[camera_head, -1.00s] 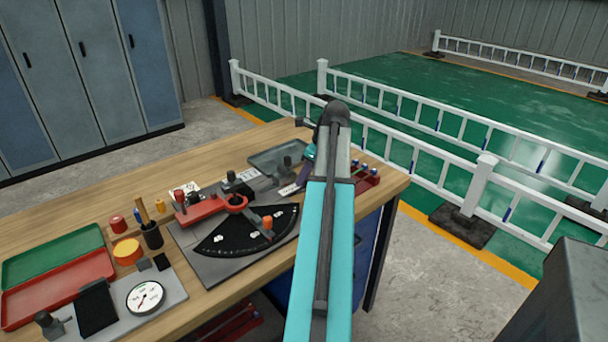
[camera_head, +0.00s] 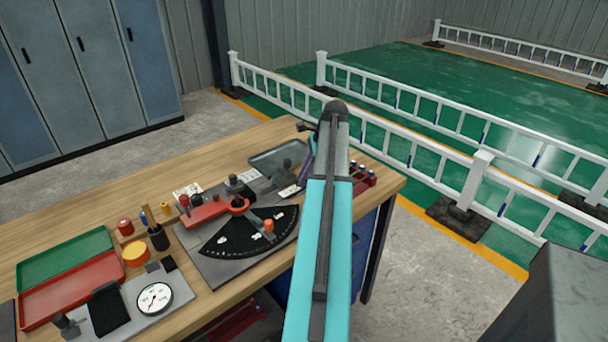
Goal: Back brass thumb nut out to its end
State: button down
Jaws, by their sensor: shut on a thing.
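My arm reaches out over the right part of the workbench. My gripper (camera_head: 305,171) is only partly seen, as a dark purple part beside the arm's far end, low over the bench. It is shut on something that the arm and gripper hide. I cannot make out the brass thumb nut in this view. Near the gripper, on its left, a dark grey tray (camera_head: 264,160) and small dark fittings stand on the bench.
The wooden workbench (camera_head: 110,213) also holds a black sector plate with a red arm (camera_head: 205,212), a dial gauge (camera_head: 154,299), green (camera_head: 65,256) and red (camera_head: 70,287) trays, and a pen cup (camera_head: 158,238). A red rack (camera_head: 364,181) stands right of my arm. White railings (camera_head: 400,150) run behind.

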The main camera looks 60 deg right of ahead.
dwell(0.3)
jog(key=c, duration=1.5)
grip_release()
jog(key=shift+c, duration=0.2)
jog(key=shift+a+f+m+b, duration=0.15)
jog(key=shift+m+b, duration=0.15)
jog(key=shift+b, duration=0.15)
